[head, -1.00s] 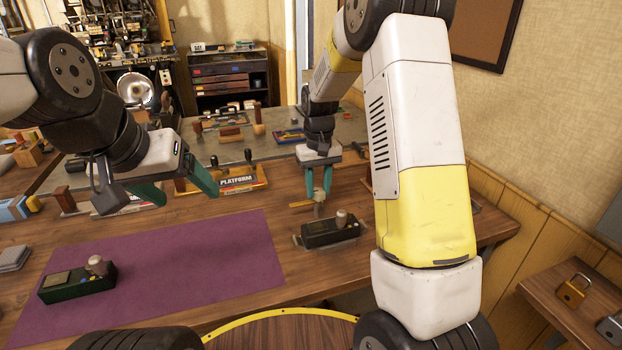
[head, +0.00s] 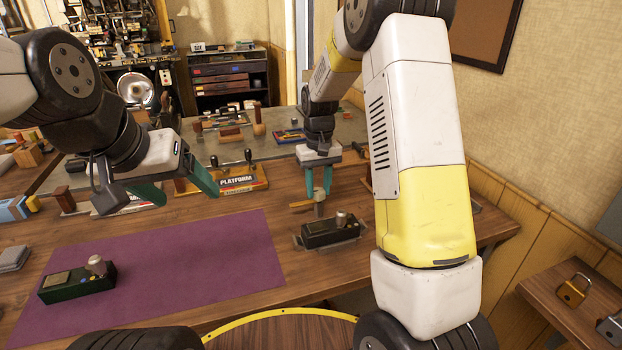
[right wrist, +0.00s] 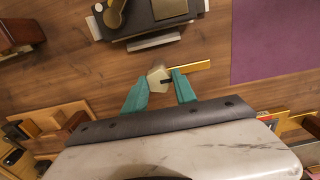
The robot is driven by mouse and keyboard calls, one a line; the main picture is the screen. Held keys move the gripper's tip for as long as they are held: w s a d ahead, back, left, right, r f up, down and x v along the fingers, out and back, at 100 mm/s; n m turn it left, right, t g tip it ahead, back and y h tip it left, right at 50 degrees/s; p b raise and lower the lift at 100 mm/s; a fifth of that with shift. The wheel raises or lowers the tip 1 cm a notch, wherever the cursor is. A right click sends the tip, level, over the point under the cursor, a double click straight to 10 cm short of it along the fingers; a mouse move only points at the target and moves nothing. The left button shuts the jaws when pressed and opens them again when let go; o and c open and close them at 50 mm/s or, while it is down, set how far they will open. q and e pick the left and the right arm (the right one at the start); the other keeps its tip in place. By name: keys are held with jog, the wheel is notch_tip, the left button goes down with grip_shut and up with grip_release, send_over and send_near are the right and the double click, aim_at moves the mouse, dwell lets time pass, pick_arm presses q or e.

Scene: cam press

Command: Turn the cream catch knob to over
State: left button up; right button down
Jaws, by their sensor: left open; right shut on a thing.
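A cream, faceted knob (right wrist: 158,76) with a thin brass bar (right wrist: 195,67) sits between the fingertips of my right gripper (right wrist: 160,88) in the right wrist view. In the head view, my right gripper (head: 319,190) points down, shut on this knob (head: 319,210), just behind a dark box (head: 330,233). The brass bar (head: 301,204) points left there. How the knob joins what is below it is hidden. The dark box has its own rounded knob (head: 341,217) on top. My left gripper (head: 178,190) is open and empty above the table, behind the purple mat.
A dark green box (head: 76,287) with a pale knob lies on the purple mat (head: 190,265). A "PLATFORM" sign stand (head: 238,182) stands behind. Several wooden items fill the rear bench. Bare table lies between mat and dark box. Padlocks (head: 572,290) lie on a side table.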

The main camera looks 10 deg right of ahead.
dwell(0.4)
jog(key=n, duration=0.4)
jog(key=shift+n, duration=0.3)
jog(key=n, duration=0.4)
jog(key=shift+n, duration=0.3)
jog(key=n, duration=0.4)
jog(key=shift+d+r+n, duration=0.1)
jog(key=shift+n, duration=2.2)
jog(key=c, duration=1)
grip_release()
